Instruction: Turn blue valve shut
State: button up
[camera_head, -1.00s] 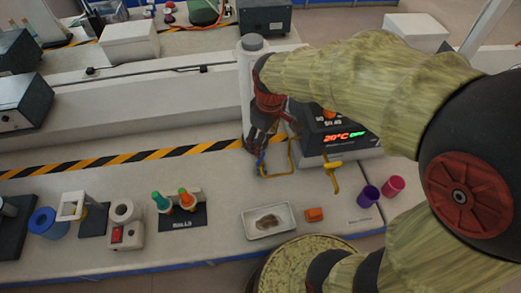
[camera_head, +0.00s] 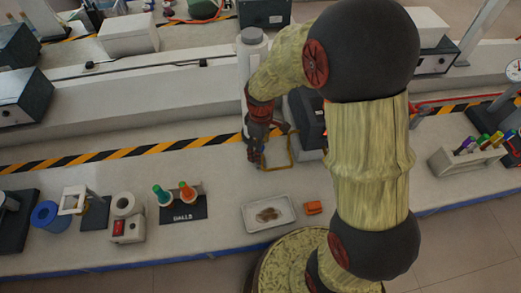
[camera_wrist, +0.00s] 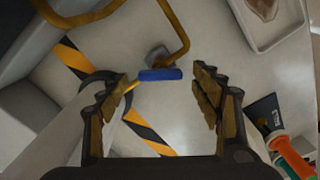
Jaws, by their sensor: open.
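The blue valve handle (camera_wrist: 160,74) is a short blue bar on a grey fitting at the end of a bent yellow pipe (camera_wrist: 181,28), in the wrist view. My gripper (camera_wrist: 157,84) is open, with one finger on each side of the handle. There are gaps between the handle and both fingers, and nothing is held. In the head view my gripper (camera_head: 256,153) points down beside the yellow pipe (camera_head: 291,152). The blue handle cannot be made out there, behind or under my gripper.
A dark instrument (camera_head: 303,115) is partly hidden behind my arm. A rack (camera_head: 447,162) stands at the right.

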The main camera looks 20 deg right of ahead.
jog(key=shift+f, duration=0.5)
jog(key=c, duration=1.1)
jog(key=shift+c, duration=0.3)
